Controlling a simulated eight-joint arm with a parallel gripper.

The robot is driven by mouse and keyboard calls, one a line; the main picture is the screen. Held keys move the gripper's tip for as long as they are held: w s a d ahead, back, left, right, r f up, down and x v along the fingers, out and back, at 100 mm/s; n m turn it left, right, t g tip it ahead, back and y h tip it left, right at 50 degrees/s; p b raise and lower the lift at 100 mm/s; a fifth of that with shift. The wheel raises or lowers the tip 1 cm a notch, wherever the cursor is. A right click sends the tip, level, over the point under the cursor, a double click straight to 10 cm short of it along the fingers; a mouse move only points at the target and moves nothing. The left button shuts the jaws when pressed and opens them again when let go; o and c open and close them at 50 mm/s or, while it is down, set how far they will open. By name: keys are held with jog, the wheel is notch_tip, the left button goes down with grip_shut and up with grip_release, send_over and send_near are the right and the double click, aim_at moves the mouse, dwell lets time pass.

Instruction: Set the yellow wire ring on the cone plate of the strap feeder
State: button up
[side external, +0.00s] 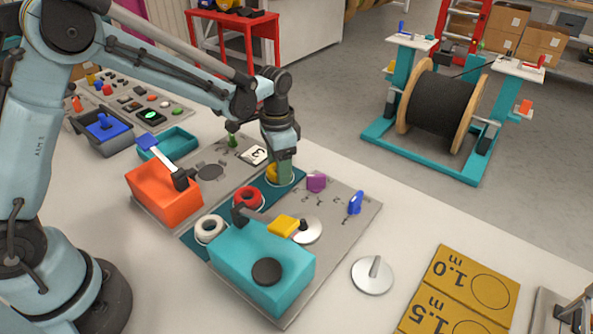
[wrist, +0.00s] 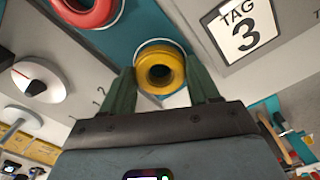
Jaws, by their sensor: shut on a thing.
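The yellow wire ring (wrist: 160,70) is between the green fingers of my gripper (wrist: 163,88), which is shut on it. In the side view my gripper (side external: 282,172) points down over the teal strip, and the ring (side external: 271,173) is partly hidden behind it. The ring is at its white-outlined spot on the strip; I cannot tell whether it is lifted. A teal machine (side external: 262,262) with a yellow-ended arm stands nearer the camera, a pale round plate (side external: 308,233) with a dark knob beside it. Which part is the strap feeder's cone plate is not certain.
A red ring (side external: 248,198) and a white ring (side external: 210,229) sit along the same strip. An orange machine (side external: 165,193) stands to the left. A purple block (side external: 316,182), a blue lever (side external: 355,203) and a loose disc with a handle (side external: 372,277) are to the right.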

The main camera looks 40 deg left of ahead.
notch_tip(320, 180, up, 7)
dwell(0.4)
jog(key=s+d+m, duration=0.2)
jog(key=s+d, duration=0.1)
jog(key=d, duration=0.1)
jog(key=s+d+m, duration=0.2)
jog(key=d, duration=0.3)
jog(key=s+d+r+m, duration=0.1)
jog(key=s+d+m, duration=0.1)
jog(key=s+d, duration=0.1)
jog(key=shift+s+d+r, duration=0.1)
jog(key=shift+s+d, duration=0.25)
jog(key=shift+d, duration=0.35)
jog(key=shift+s+f, duration=0.1)
jog(key=shift+f, duration=2.1)
jog(key=shift+f, duration=0.1)
